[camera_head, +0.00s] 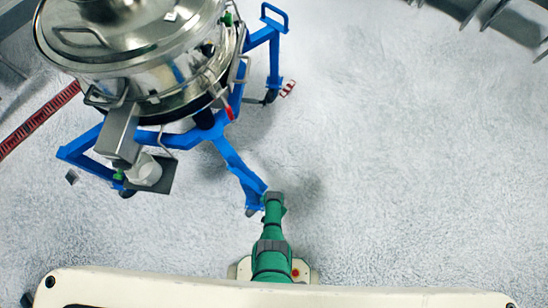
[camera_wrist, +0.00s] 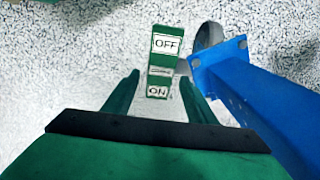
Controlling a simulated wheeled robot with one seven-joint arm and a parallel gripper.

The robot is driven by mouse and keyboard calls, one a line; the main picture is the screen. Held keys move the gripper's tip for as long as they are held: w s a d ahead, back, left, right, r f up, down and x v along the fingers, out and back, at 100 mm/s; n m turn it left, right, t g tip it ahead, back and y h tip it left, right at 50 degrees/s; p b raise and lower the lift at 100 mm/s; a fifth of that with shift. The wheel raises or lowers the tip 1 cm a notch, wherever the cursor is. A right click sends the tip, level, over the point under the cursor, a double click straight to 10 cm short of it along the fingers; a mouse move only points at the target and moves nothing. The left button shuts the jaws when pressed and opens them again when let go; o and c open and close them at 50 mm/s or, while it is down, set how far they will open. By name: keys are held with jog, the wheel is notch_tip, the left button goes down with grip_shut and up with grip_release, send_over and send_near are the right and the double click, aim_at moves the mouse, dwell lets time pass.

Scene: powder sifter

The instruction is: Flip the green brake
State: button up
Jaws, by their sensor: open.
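The green brake (camera_wrist: 153,60) is a narrow green lever with white OFF and ON labels, OFF at its far end and ON nearer my gripper. It sits at a grey caster wheel (camera_wrist: 208,37) by the end of a blue frame leg (camera_wrist: 245,85). My gripper (camera_wrist: 160,78) is open, its green fingers to the left and right of the ON end in the wrist view. I cannot tell whether either finger touches the brake. In the head view my green arm reaches to the leg's end, with my gripper (camera_head: 273,198) pointing down, and this brake is hidden.
The steel sifter (camera_head: 140,50) stands on a blue wheeled frame (camera_head: 235,165) at the upper left. A white cup (camera_head: 145,170) sits on its side bracket. The blue leg is close right of my gripper in the wrist view. The speckled floor (camera_head: 410,170) to the right is clear.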

jog(key=shift+f, duration=0.5)
jog(key=c, duration=1.1)
jog(key=shift+s+t+h, duration=0.2)
jog(key=shift+t+h, duration=0.1)
jog(key=shift+s+a+r+t+h, duration=0.1)
jog(key=shift+a+r+t+h, duration=0.1)
jog(key=shift+t+h, duration=0.45)
jog(key=shift+s+a+r+t+h, duration=0.15)
jog(key=shift+t+h, duration=0.2)
jog(key=shift+t, duration=0.3)
jog(key=shift+s+a+f+t+h, duration=0.15)
jog(key=shift+t+h, duration=0.15)
jog(key=shift+t, duration=0.3)
jog(key=shift+s+r+t, duration=0.1)
jog(key=shift+t, duration=0.2)
